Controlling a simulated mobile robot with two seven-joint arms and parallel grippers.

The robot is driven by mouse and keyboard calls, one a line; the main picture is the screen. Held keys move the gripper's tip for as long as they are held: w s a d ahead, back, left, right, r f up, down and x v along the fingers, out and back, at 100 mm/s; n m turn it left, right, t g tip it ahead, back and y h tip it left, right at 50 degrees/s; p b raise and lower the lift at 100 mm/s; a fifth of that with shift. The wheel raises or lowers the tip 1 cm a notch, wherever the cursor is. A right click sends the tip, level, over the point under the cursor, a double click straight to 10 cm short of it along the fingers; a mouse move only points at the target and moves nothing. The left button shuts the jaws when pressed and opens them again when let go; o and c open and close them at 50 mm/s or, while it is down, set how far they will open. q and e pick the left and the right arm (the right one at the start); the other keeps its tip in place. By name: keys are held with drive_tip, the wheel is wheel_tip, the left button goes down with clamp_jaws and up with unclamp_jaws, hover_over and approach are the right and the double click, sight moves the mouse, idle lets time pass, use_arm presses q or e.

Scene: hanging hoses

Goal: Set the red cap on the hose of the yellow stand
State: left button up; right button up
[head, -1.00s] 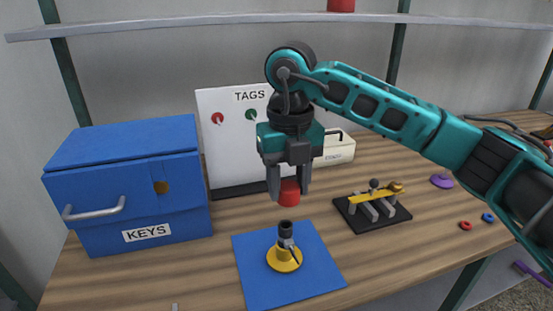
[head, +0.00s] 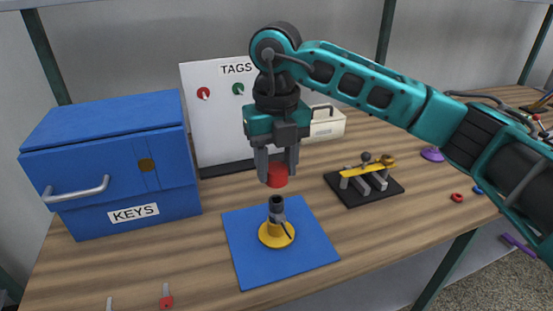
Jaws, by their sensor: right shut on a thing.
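The red cap (head: 277,176) is held between the fingertips of my right gripper (head: 276,165), which points straight down and is shut on it. The yellow stand (head: 276,235) is on a blue mat (head: 241,272), with a short black hose (head: 276,205) standing upright from it. The cap is just above the hose top, with a small gap in the picture; I cannot tell exactly how well they line up. My left gripper is not in view.
A blue KEYS box (head: 111,167) stands at left. A white TAGS board (head: 213,118) is behind the gripper. A black rack (head: 363,186) with a yellow tool is to the right. Small red pins (head: 166,301) lie near the front edge. A purple disc (head: 432,154) lies further right.

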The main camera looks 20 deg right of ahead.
sight(277, 199)
wheel_tip(277, 199, down, 2)
drive_tip(key=shift+f+b, duration=0.1)
drive_tip(key=shift+b, duration=0.45)
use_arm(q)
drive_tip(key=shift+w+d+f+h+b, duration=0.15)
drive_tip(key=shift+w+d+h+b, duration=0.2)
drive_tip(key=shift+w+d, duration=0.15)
use_arm(e)
drive_tip(key=shift+f, duration=0.55)
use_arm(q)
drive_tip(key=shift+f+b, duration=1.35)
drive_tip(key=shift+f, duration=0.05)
use_arm(e)
drive_tip(key=shift+f, duration=1.85)
drive_tip(key=o, duration=1.1)
